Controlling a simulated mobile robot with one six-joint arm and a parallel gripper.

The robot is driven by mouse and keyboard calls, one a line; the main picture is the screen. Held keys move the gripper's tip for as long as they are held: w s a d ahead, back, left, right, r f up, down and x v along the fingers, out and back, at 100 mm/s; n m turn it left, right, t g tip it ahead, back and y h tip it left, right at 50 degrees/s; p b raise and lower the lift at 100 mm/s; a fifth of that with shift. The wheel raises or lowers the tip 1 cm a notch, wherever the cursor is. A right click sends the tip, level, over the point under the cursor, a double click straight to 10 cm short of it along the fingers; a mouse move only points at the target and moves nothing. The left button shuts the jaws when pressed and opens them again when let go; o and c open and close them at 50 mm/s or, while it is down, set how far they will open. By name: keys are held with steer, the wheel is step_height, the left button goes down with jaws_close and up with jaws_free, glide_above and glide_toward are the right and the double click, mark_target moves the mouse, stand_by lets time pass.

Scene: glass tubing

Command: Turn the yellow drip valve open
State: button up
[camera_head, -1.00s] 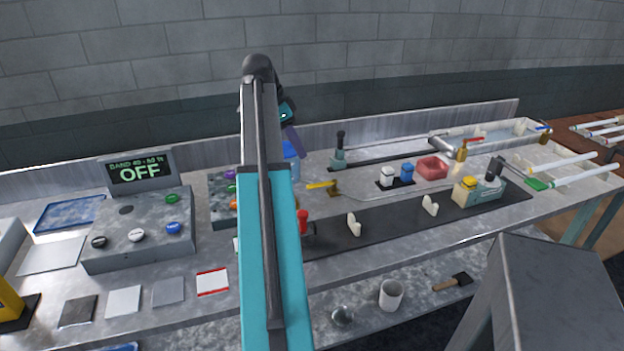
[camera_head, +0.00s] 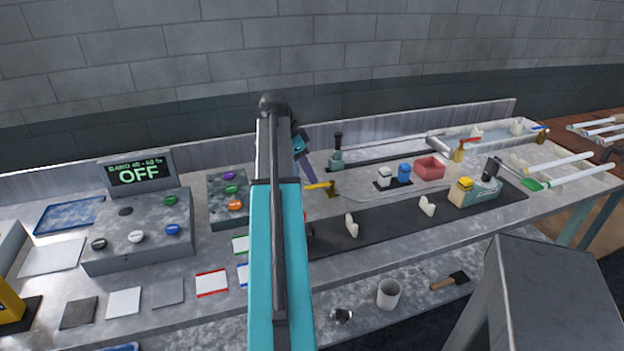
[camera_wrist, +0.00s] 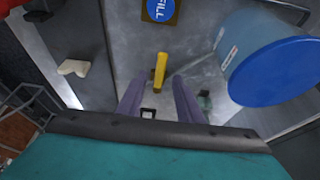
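The yellow drip valve handle (camera_head: 319,185) sticks out to the left from a brass body (camera_head: 333,188) on the bench, just right of my arm. In the wrist view the yellow handle (camera_wrist: 160,70) is a narrow bar pointing up and down, ahead of the fingertips. My gripper (camera_wrist: 157,88) is open, with its two purple fingers apart on either side of the handle's line and nothing visibly held. In the head view my gripper (camera_head: 308,168) is partly hidden by my arm, above and left of the handle. I cannot tell the exact height gap.
A large blue-capped container (camera_wrist: 285,70) stands close on the right in the wrist view. A blue FILL label (camera_wrist: 161,9) lies beyond the handle. A white holder (camera_wrist: 73,67) is at left.

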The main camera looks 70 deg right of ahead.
mark_target(316, 185)
steer(key=shift+x, duration=1.9)
jaws_close()
steer(key=shift+a, duration=0.25)
steer(key=shift+d, duration=0.15)
steer(key=shift+s, duration=0.15)
